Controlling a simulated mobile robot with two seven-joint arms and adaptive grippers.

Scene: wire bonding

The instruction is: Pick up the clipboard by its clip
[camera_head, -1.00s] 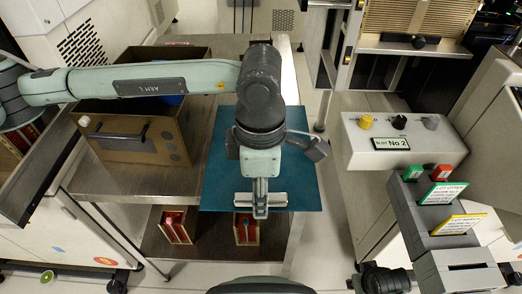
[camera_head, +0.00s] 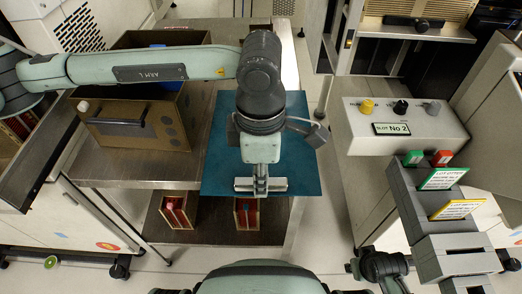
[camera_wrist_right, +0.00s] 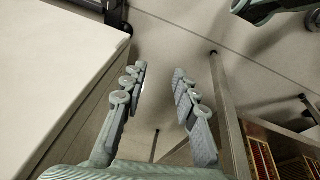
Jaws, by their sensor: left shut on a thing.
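The clipboard is a flat teal board (camera_head: 218,150) in the head view, with a silver clip (camera_head: 277,184) along its front edge. Its front and right edges reach past the edges of the steel table. I cannot tell whether it rests on the table or is held above it. My left gripper (camera_head: 261,190) points down at the middle of the front edge and is shut on the clip. My left wrist hides the middle of the board. My right gripper (camera_wrist_right: 158,75) is open and empty in the right wrist view, over the floor and away from the clipboard.
A brown box (camera_head: 150,140) stands on the steel table (camera_head: 130,172), left of the clipboard. Red-and-wood bins (camera_head: 178,208) are on the lower shelf. A control box (camera_head: 400,135) with knobs and a grey holder with lot cards (camera_head: 458,208) are at right. Floor shows between.

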